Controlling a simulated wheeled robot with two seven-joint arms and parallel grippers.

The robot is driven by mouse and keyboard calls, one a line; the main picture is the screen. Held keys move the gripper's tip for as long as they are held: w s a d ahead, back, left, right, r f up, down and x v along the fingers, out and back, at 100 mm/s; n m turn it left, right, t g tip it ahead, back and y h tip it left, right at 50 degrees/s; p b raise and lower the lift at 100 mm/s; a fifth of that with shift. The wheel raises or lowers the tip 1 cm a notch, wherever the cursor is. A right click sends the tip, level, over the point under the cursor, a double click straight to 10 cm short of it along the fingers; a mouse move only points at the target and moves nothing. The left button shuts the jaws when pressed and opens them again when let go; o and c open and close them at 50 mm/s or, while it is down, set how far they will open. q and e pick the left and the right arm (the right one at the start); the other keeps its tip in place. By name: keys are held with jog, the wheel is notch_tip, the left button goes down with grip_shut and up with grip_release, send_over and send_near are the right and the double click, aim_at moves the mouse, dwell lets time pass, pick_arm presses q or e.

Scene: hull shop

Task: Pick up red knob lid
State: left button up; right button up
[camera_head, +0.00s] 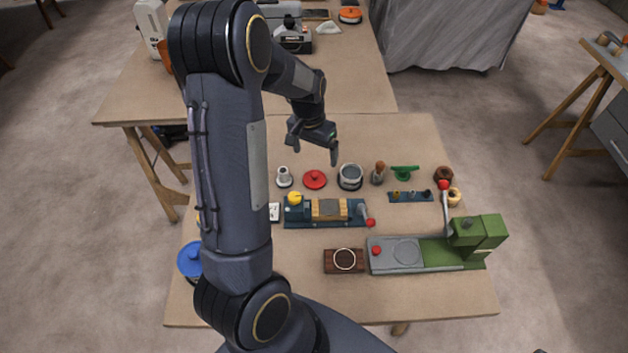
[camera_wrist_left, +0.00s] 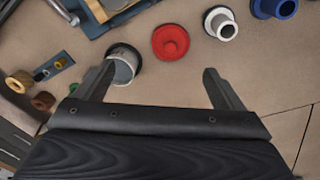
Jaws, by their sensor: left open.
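The red knob lid (camera_head: 315,179) is a round red disc with a small knob on top, lying flat on the table between a small white-and-grey part and a grey pot. In the left wrist view the red knob lid (camera_wrist_left: 171,42) lies beyond my fingertips, roughly centred between them. My left gripper (camera_head: 316,157) is open and empty, above the table just behind the lid. Its two fingers also show in the left wrist view (camera_wrist_left: 158,78), spread apart. The lid is fully visible and apart from the fingers. My right gripper is not in view.
The grey pot (camera_head: 350,177) stands close right of the lid; the white-and-grey part (camera_head: 284,177) stands left. A blue vise-like fixture (camera_head: 296,214) sits in front. A green machine (camera_head: 477,236) is at front right. A second table (camera_head: 350,85) adjoins behind.

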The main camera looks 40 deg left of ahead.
pick_arm(q)
send_over(316, 173)
jog(key=shift+m+g+y, duration=0.3)
jog(key=shift+g, duration=0.1)
jog(key=f, duration=0.3)
jog(key=s+f, duration=0.1)
jog(key=f, duration=0.1)
jog(key=shift+a, duration=0.4)
jog(key=f, duration=0.2)
jog(key=f+p, duration=0.1)
jog(key=f, duration=0.1)
jog(key=f+p, duration=0.1)
jog(key=f, duration=0.1)
jog(key=shift+w+d+f, duration=0.1)
jog(key=shift+w+d, duration=0.25)
jog(key=shift+d, duration=0.05)
jog(key=shift+f, duration=0.55)
jog(key=c, duration=1.1)
jog(key=shift+o, duration=0.2)
jog(key=shift+r, duration=0.1)
